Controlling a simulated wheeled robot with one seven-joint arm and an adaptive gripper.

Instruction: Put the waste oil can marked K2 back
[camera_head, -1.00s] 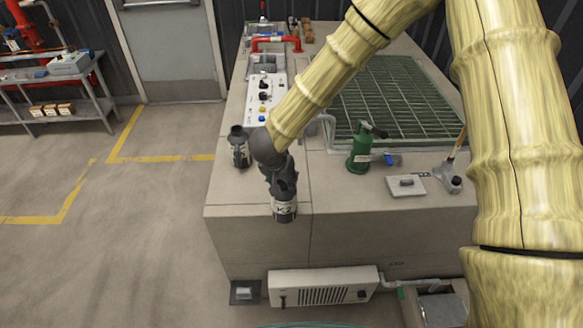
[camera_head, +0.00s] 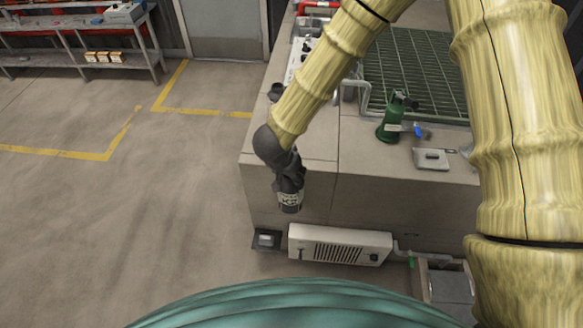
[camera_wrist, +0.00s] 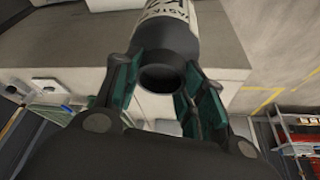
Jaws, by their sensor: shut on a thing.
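The K2 can (camera_head: 290,200) is dark with a white label and hangs below my gripper (camera_head: 287,178) in the head view, in front of the near side of the grey block. In the wrist view my gripper (camera_wrist: 165,88) has its green-padded fingers around the neck of the can (camera_wrist: 170,40). The label shows part of its lettering at the top edge there. A second dark can (camera_head: 276,92) stands on the block's top, partly hidden behind my arm.
The grey block (camera_head: 395,165) carries a green bottle-like object (camera_head: 390,125), a small plate (camera_head: 431,158) and a green grating (camera_head: 415,70). A white vented box (camera_head: 340,245) sits low on its front, beside a small dark box (camera_head: 267,240). Floor at left is clear up to a shelf (camera_head: 80,45).

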